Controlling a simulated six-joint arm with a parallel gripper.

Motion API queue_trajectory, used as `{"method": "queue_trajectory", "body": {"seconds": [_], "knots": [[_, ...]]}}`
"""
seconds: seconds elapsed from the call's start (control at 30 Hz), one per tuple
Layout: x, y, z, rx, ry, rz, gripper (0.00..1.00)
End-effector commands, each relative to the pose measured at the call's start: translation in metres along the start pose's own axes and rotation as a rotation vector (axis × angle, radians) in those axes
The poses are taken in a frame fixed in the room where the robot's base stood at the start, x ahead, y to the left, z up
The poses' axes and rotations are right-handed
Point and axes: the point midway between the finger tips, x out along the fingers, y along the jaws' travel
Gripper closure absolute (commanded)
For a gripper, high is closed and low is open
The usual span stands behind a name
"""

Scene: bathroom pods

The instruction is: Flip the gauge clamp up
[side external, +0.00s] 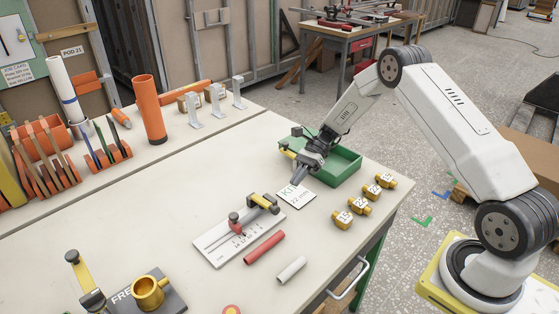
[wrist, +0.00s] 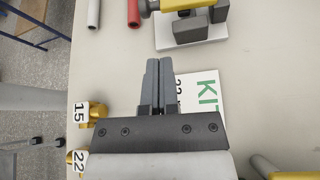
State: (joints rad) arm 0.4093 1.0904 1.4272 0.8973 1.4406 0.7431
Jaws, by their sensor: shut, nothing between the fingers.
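The gauge plate (side external: 212,246) is a white marked strip on the table with a red-topped stop (side external: 234,222) on it. The gauge clamp (side external: 262,202), dark with a yellow part, sits at its right end and looks low and lying over. In the wrist view the clamp (wrist: 190,5) is at the top, partly cut off by the frame. My gripper (side external: 299,188) is over the KIT card (side external: 296,199), to the right of the clamp and apart from it. In the wrist view my gripper's fingers (wrist: 158,62) are together and empty.
A green tray (side external: 343,174) with a yellow-handled clamp (side external: 289,153) is beside my gripper. Several numbered brass fittings (side external: 360,206) stand near the right edge. A red tube (side external: 264,248) and grey tube (side external: 291,270) lie in front. A brass cup (side external: 148,292) is at lower left.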

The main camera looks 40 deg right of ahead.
Motion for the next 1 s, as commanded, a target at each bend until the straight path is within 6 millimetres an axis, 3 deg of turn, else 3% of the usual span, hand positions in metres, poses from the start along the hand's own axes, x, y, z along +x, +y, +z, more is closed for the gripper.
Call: {"method": "queue_trajectory", "body": {"seconds": [0.7,1.0], "knots": [[0.084,0.001,0.0,0.0,0.0,0.002,1.0],[0.096,0.001,0.0,0.001,0.0,0.0,1.0]]}}
